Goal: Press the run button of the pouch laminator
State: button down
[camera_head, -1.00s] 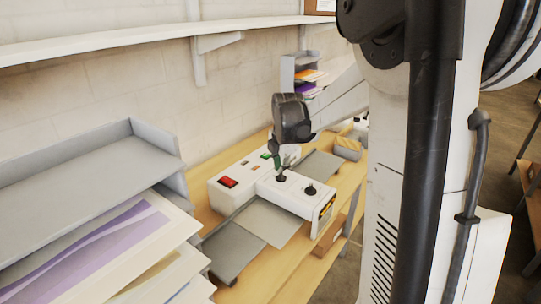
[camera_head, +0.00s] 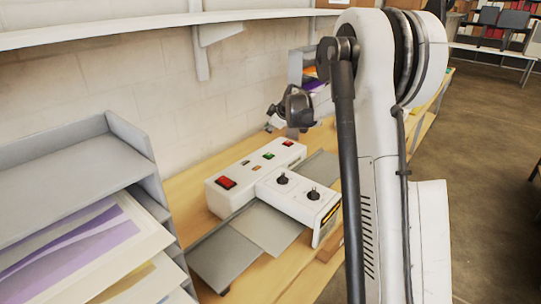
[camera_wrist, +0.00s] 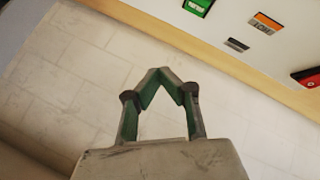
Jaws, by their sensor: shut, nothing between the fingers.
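The white pouch laminator (camera_head: 240,196) sits on the wooden bench against the wall. Its top has a red rocker switch (camera_head: 227,183) at the near left, a green button (camera_head: 268,156), a red button (camera_head: 287,143) at the far end and two black knobs. In the wrist view the green button (camera_wrist: 197,5) is cut by the top edge, with an orange display (camera_wrist: 265,22) beside it. My gripper (camera_wrist: 160,72) is shut and empty, its green-lined fingertips together, in front of the wall and apart from the laminator. In the head view my dark wrist is above the laminator's far end.
A grey paper shelf (camera_head: 85,165) with printed sheets stands at the near left. A wall shelf (camera_head: 130,33) runs above the bench. A rack (camera_head: 302,66) stands behind my wrist.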

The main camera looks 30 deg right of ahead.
jog(key=shift+f, duration=0.15)
jog(key=b, duration=0.4)
send_over(269, 155)
notch_tip(269, 155, down, 7)
jog(key=shift+w+f, duration=0.1)
jog(key=shift+f, duration=0.7)
jog(key=shift+b, duration=0.3)
dwell(0.6)
jog(key=shift+f+b, duration=0.4)
jog(key=shift+b, duration=0.1)
